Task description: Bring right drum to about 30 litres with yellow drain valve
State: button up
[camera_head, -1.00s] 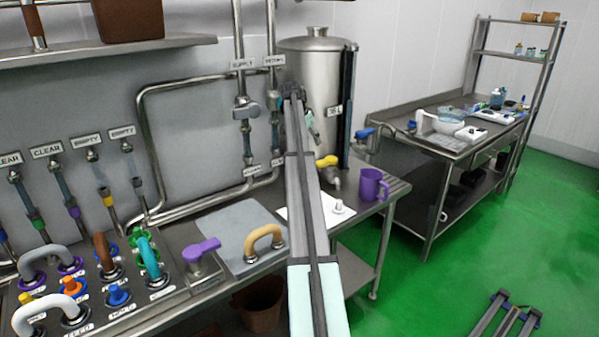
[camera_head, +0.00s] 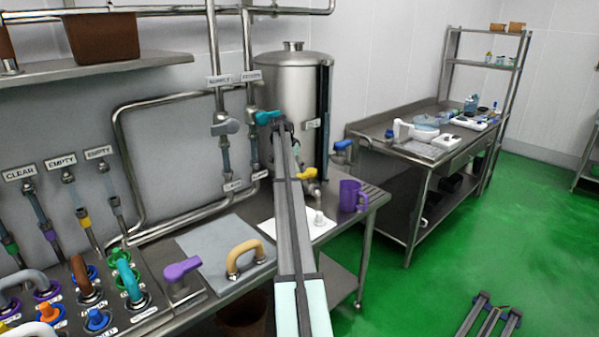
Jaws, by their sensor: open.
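A steel drum (camera_head: 285,82) with a domed lid stands at the back of the bench. A dark vertical strip (camera_head: 325,105) runs down its right side; I cannot read a level on it. The yellow valve handle (camera_head: 306,173) sits on a spout low at the drum's front. My arm reaches up across the view, and my gripper (camera_head: 283,130) is at its far end, in front of the drum, above and left of the yellow handle. My gripper is open; its fingers are small and mostly hidden by my arm.
A teal valve handle (camera_head: 267,117) is on the pipe just left of my gripper, with a grey one (camera_head: 226,126) farther left. A purple jug (camera_head: 352,196) stands right of the spout.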

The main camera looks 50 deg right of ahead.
aim_at(300, 175)
jog(key=shift+p+x, duration=0.45)
jog(key=shift+x, duration=1.8)
jog(key=shift+a, duration=0.1)
grip_shut()
